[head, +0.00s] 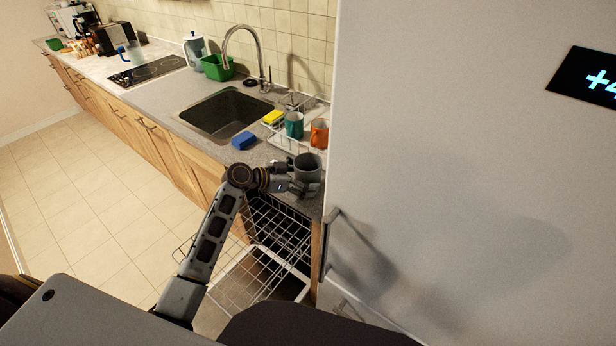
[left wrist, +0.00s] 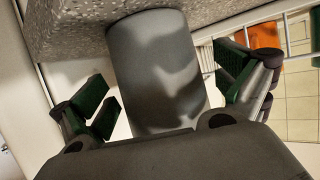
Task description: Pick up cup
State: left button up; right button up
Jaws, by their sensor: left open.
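A dark grey cup (head: 308,168) stands upright on the counter near its front edge, beside the fridge. My left gripper (head: 292,176) is at the cup's left side in the head view. In the left wrist view the grey cup (left wrist: 158,70) fills the middle, between the two green-padded fingers of my left gripper (left wrist: 165,90). The fingers are spread apart, with gaps showing on both sides of the cup. A teal cup (head: 294,125) and an orange cup (head: 319,133) stand on the white rack behind. My right gripper is not in view.
A large white fridge (head: 450,150) stands close on the right. The dishwasher's wire rack (head: 275,232) is pulled out below the counter. A blue sponge (head: 243,141) lies by the sink (head: 222,112), and a yellow sponge (head: 273,117) lies near the dish rack (head: 290,140).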

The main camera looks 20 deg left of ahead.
aim_at(308, 154)
pick_arm(q)
jog(key=shift+w+d+f, duration=0.15)
jog(key=shift+w+d, duration=0.1)
jog(key=shift+d, duration=0.1)
jog(key=c, duration=1.1)
jog(key=shift+c, duration=0.2)
jog(key=shift+r+b, duration=0.5)
jog(key=shift+r, duration=4.5)
